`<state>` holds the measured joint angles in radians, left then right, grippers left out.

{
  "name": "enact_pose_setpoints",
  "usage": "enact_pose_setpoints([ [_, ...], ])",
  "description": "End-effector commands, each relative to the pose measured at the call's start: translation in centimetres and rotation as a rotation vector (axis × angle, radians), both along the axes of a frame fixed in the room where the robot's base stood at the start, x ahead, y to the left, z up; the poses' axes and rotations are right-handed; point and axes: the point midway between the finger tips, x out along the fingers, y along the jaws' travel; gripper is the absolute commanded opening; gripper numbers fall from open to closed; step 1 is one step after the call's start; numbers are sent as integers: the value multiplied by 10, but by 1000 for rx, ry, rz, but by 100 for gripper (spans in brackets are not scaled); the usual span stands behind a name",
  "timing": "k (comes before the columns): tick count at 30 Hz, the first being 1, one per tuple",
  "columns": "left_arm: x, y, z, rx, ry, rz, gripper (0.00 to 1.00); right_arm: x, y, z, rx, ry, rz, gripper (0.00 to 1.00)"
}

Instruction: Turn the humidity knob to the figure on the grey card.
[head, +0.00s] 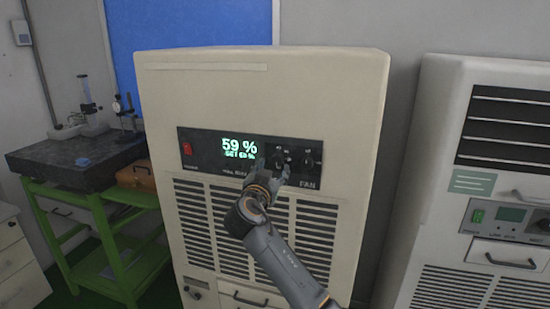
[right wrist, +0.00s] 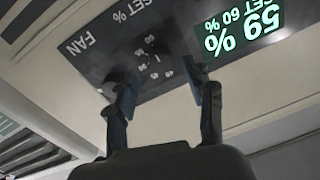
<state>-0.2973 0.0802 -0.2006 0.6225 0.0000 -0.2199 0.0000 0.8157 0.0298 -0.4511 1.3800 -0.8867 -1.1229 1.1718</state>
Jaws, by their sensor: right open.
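The dehumidifier-like beige cabinet (head: 262,100) stands in the middle of the head view with a black control panel (head: 215,165). Its green display (head: 238,148) shows 59 % and a smaller set line; the right wrist view shows the display (right wrist: 245,30) upside down, the set line reading 60 %. The humidity knob (right wrist: 153,65), by the SET % label, has a ring of pale marks. My right gripper (head: 272,165) is open at the panel, its fingers (right wrist: 160,76) either side of that knob; contact cannot be told. I cannot make out a grey card. My left gripper is out of view.
The fan knob (head: 308,160) sits just right of the gripper, close to one finger. A red switch (head: 187,148) is at the panel's left. A second cabinet (head: 433,190) stands at right. A green bench (head: 100,215) with instruments stands at left.

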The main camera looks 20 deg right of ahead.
Motion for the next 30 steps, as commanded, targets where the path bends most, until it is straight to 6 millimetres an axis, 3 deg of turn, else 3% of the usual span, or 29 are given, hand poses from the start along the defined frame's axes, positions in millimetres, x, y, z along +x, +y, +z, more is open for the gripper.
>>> enact_pose_setpoints([
  [7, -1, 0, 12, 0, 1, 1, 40, 24, -14, 1, -2, 2, -1, 53],
  [19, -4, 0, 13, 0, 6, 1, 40, 29, -17, -1, 0, 1, 0, 53],
  [27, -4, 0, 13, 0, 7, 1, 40, 29, -17, -1, 0, 1, 1, 0],
  [30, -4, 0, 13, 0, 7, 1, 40, 29, -17, -1, 0, 1, 0, 0],
])
